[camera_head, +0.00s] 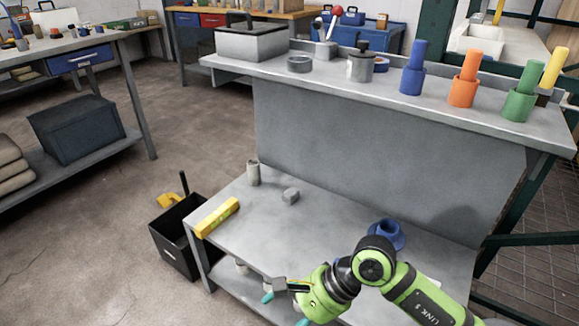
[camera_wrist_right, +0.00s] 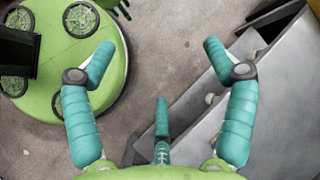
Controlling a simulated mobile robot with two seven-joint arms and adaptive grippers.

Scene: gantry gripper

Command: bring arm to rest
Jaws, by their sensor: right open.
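My right arm, green, comes in from the bottom right in the head view. Its gripper (camera_head: 286,303) is at the front edge of the lower grey bench top (camera_head: 330,228), partly hidden by the wrist. In the right wrist view the gripper (camera_wrist_right: 160,72) has three teal fingers spread wide, with nothing between them. Floor and a grey bench part (camera_wrist_right: 262,85) show beyond the fingers. My left gripper is not in view.
The lower bench top holds a yellow level (camera_head: 217,218), a grey cylinder (camera_head: 253,173), a small grey block (camera_head: 290,195) and a blue flanged part (camera_head: 386,234) near my arm. A black bin (camera_head: 176,255) stands left. The raised shelf (camera_head: 330,75) carries coloured cylinders.

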